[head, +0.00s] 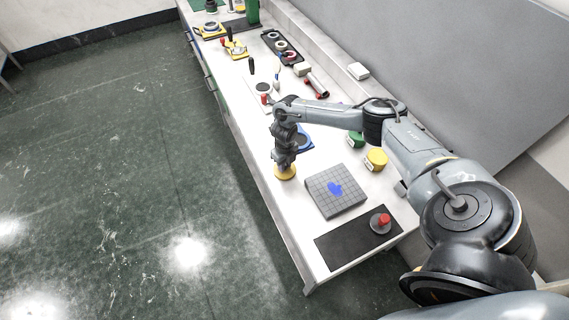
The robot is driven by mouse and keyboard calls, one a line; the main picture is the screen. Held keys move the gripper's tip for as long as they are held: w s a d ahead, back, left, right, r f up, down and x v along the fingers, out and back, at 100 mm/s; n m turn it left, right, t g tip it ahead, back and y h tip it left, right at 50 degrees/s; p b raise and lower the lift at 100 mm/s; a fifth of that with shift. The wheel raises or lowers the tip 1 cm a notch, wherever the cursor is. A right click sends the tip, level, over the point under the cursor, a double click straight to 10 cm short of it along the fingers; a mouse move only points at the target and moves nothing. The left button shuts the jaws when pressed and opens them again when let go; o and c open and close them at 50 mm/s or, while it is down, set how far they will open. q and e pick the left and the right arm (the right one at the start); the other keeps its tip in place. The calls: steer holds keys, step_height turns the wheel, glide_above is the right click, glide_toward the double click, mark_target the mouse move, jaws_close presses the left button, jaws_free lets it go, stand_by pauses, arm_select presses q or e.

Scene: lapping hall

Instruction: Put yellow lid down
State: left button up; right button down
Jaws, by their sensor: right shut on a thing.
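The yellow lid (285,173) is a round disc at the front edge of the white bench, left of the grey gridded plate. My right gripper (285,164) points down onto it and is shut on it. I cannot tell whether the lid touches the bench top or hangs just above it. A jar with a yellow label (376,159) stands to the right, behind the gridded plate. A green jar (356,140) stands just beyond it. My left gripper is not in view.
The gridded plate (350,203) has a blue smear on it. A black mat (330,247) with a red-topped part (381,221) lies at the near end. A blue object (304,140) is partly hidden behind my arm. Tools crowd the far bench.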

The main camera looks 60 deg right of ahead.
steer(key=c, duration=0.9)
jaws_free()
